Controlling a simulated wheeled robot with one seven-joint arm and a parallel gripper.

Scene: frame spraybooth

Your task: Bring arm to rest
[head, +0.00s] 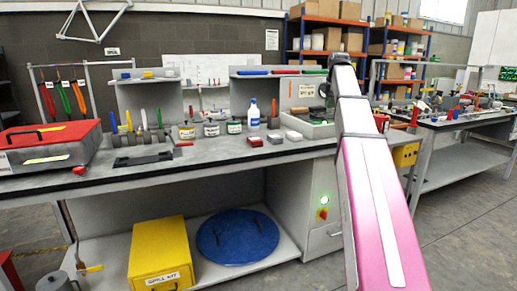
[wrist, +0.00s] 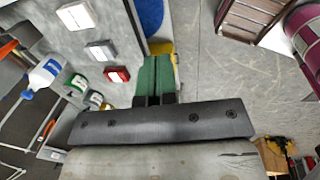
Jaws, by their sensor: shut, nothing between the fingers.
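My gripper (wrist: 154,58) shows in the wrist view as two green fingers lying side by side, shut with nothing between them. Its dark grey mount spans the lower middle of that view. In the head view my pink and grey arm extends from the lower right up to in front of the workbench (head: 225,160). The gripper cannot be clearly made out there. In the wrist view, white boxes, a red box (wrist: 117,74) and a white bottle with a blue label (wrist: 43,73) lie to the left of the fingers.
A red case (head: 45,145) stands at the bench's left end, with small jars and a bottle (head: 254,115) farther right. A yellow spill kit box (head: 160,255) and blue round lid (head: 237,237) are on the lower shelf. A second bench (head: 460,120) stands right; floor between is clear.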

